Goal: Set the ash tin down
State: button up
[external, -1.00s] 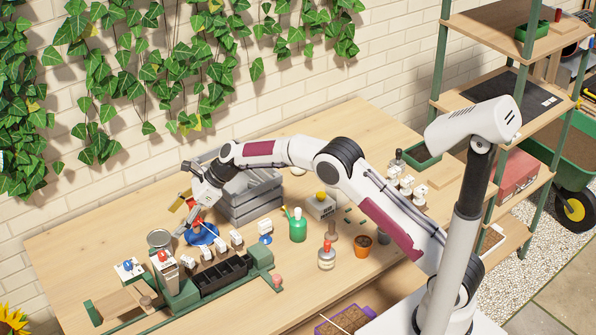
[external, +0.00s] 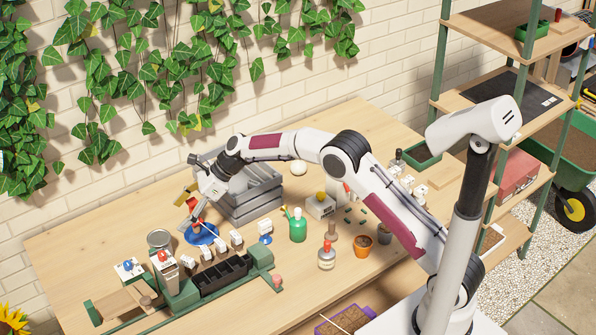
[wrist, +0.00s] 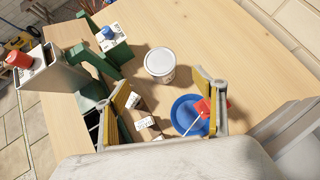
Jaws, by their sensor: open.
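The ash tin is most likely the round metal tin with a pale lid (wrist: 160,63). It stands upright on the wooden table. In the external view the tin (external: 160,239) is at the table's left, beside the blue dish. My gripper (wrist: 166,88) is open in the wrist view, its two yellow-padded fingers spread wide with nothing between them. The tin lies beyond the fingertips, apart from them. In the external view my gripper (external: 188,210) hangs above the blue dish, up and to the right of the tin.
A blue dish (wrist: 185,108) holding a red item is close to the right finger. A grey slatted crate (external: 250,197) stands behind it. A green rack with a black tray (external: 222,277) and several small labelled blocks is in front. Bare table (wrist: 215,40) lies beyond the tin.

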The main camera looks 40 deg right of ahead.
jog(key=s+d+r+n+t+h, duration=0.1)
jog(key=s+d+r+n+h, duration=0.3)
jog(key=s+d+r+n, duration=1.1)
jog(key=s+d+n+h, duration=0.1)
jog(key=s+d+n, duration=0.1)
jog(key=s+d, duration=0.5)
jog(key=s+d+n+h, duration=0.2)
jog(key=s+d, duration=0.5)
jog(key=s, duration=0.7)
jog(key=s+d+n+t+h, duration=0.1)
jog(key=s+d+n, duration=0.2)
jog(key=s+d, duration=0.4)
jog(key=s, duration=0.4)
jog(key=shift+f, duration=0.25)
